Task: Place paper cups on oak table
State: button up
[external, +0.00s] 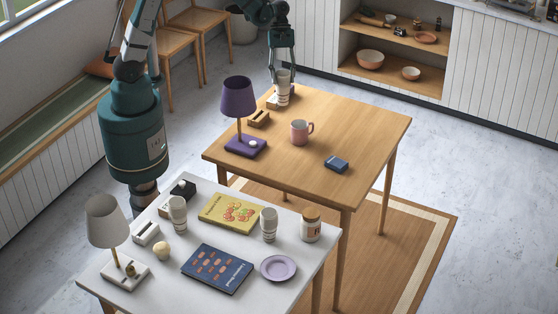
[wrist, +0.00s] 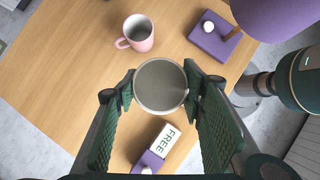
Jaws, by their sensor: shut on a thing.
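My gripper (external: 282,72) is shut on a paper cup (external: 283,94) with a pale striped side, over the far left corner of the oak table (external: 375,125). In the wrist view the gripper's fingers (wrist: 160,92) flank the cup, and I look into its open grey mouth (wrist: 160,84). The cup is upright, with its base at or very near the tabletop; I cannot tell whether it touches. Two similar paper cups stand on the white table, one at left (external: 178,215) and one at right (external: 269,225).
The white table (external: 165,285) holds books, a jar (external: 311,226), a plate (external: 278,268) and a lamp (external: 104,222).

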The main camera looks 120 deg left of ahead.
aim_at(283, 95)
jog(key=shift+f+b, duration=0.35)
jog(key=shift+f, duration=2.55)
jog(key=shift+f, duration=1.85)
jog(key=shift+f+b, duration=0.15)
jog(key=shift+b, duration=0.2)
jog(key=o, duration=1.2)
jog(key=p+v, duration=0.1)
jog(key=v, duration=1.1)
jog(key=shift+p, duration=0.3)
jog(key=shift+w, duration=0.1)
